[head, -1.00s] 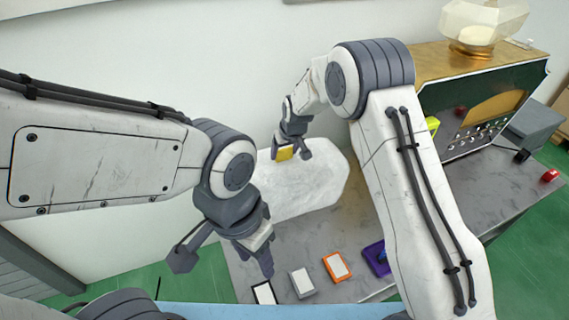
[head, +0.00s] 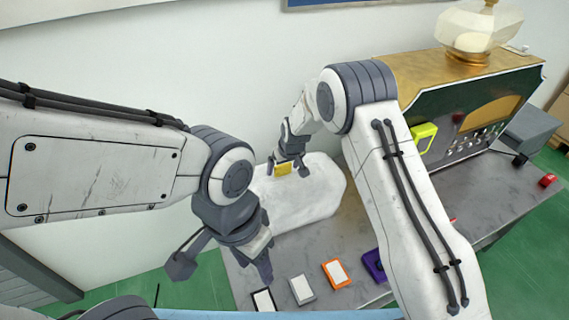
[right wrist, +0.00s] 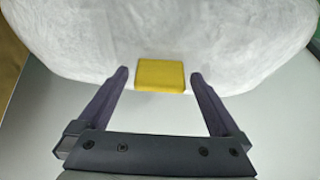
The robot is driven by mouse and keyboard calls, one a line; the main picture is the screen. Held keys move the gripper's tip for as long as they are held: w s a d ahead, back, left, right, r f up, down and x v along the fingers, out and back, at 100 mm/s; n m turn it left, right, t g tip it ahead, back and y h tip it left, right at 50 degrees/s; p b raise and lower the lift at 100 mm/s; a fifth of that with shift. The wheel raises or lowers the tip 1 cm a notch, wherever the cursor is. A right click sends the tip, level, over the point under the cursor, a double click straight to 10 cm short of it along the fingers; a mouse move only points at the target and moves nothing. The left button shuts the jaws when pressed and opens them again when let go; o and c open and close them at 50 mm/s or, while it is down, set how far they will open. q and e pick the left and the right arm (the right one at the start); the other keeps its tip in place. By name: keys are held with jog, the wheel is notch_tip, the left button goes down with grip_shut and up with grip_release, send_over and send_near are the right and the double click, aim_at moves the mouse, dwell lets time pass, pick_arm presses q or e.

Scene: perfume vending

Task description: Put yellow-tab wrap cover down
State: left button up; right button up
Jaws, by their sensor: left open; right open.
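The wrap cover (head: 300,200) is a white, crinkled, rounded bundle lying on the grey table toward the wall. Its yellow tab (head: 283,169) faces the wall side, and the tab also shows in the right wrist view (right wrist: 160,76). My right gripper (head: 287,170) is open at the tab. In the right wrist view its two fingers (right wrist: 158,76) stand on either side of the tab with a gap at each side. My left gripper (head: 222,272) is open and empty over the table's left edge, in front of the cover.
A white-and-black card (head: 264,300), a grey one (head: 301,289), an orange one (head: 336,273) and a purple item (head: 374,264) lie along the front edge. A green and gold machine (head: 465,110) with a glass bottle (head: 478,32) on top stands at the right.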

jog(key=b+v, duration=0.1)
jog(key=v, duration=1.1)
jog(key=shift+s+d, duration=0.1)
jog(key=shift+s, duration=0.05)
jog(key=s+d+r+m+g+h, duration=0.1)
jog(key=s+d+m, duration=0.1)
jog(key=s+d, duration=0.8)
jog(key=s+d+m+h, duration=0.15)
jog(key=s+d, duration=0.55)
jog(key=s, duration=0.7)
jog(key=s+a+r+n+g+y, duration=0.1)
jog(key=s+a+r+n, duration=0.2)
jog(key=s+a, duration=0.3)
jog(key=s+a+r+n+g, duration=0.2)
jog(key=s+a+r+n, duration=0.1)
jog(key=s+a, duration=0.3)
jog(key=shift+s+a+y, duration=0.35)
jog(key=shift+a, duration=0.75)
